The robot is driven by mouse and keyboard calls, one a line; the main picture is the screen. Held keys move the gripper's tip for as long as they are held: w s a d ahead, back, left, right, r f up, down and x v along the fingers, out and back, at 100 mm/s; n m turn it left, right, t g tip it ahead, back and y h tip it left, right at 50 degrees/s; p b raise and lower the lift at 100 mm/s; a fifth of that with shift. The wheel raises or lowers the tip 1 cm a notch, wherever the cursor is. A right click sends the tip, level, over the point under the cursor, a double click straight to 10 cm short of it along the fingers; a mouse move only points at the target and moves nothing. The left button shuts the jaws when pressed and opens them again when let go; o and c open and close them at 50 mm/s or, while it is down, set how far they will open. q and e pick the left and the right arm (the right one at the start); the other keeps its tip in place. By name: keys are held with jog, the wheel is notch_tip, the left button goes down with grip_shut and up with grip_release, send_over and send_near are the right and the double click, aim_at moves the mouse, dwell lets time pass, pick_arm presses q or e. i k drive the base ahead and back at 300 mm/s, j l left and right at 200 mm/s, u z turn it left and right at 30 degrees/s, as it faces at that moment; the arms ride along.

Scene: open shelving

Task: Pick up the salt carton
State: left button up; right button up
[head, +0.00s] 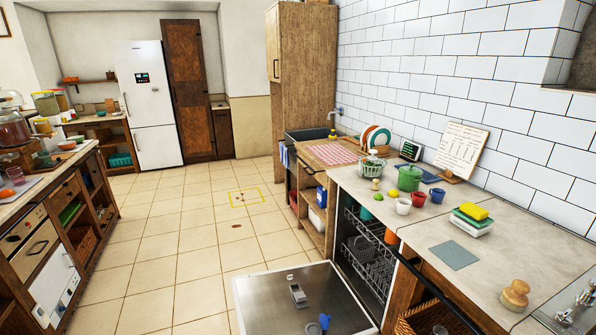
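I cannot make out a salt carton for certain. A small blue box (321,196) stands on an open shelf under the right counter, near the sink, but it is too small to read. Neither of my grippers is in view.
The dishwasher door (303,302) lies open low across the floor in front. The right counter (462,240) holds a green pot (410,178), several mugs and a sponge stack (473,217). A wooden island (58,207) stands left.

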aim_at(322, 191)
jog(key=i+j+u, duration=0.3)
jog(key=j+u, duration=0.15)
jog(key=j, duration=0.2)
jog(key=i+j+u, duration=0.95)
jog(key=i+z, duration=0.2)
jog(key=i, duration=0.35)
jog(key=i+z, duration=0.2)
jog(key=i, duration=0.3)
jog(key=i+j+z, duration=0.2)
jog(key=i, duration=0.3)
jog(key=i+z, duration=0.2)
jog(key=i, duration=0.35)
jog(key=i+z, duration=0.25)
jog(key=i, duration=0.25)
jog(key=i+j+z, duration=0.2)
jog(key=i, duration=0.35)
jog(key=i+j+z, duration=0.2)
jog(key=i, duration=0.3)
jog(key=i+j+z, duration=0.2)
jog(key=i, duration=0.3)
jog(key=i+l+z, duration=0.25)
jog(key=i+z, duration=0.25)
jog(key=i+l+z, duration=0.1)
jog(key=i+z, duration=0.2)
jog(key=z, duration=0.2)
jog(key=i+j+z, duration=0.1)
jog(key=i+z, duration=0.4)
jog(key=i+l, duration=0.15)
jog(key=i, duration=0.15)
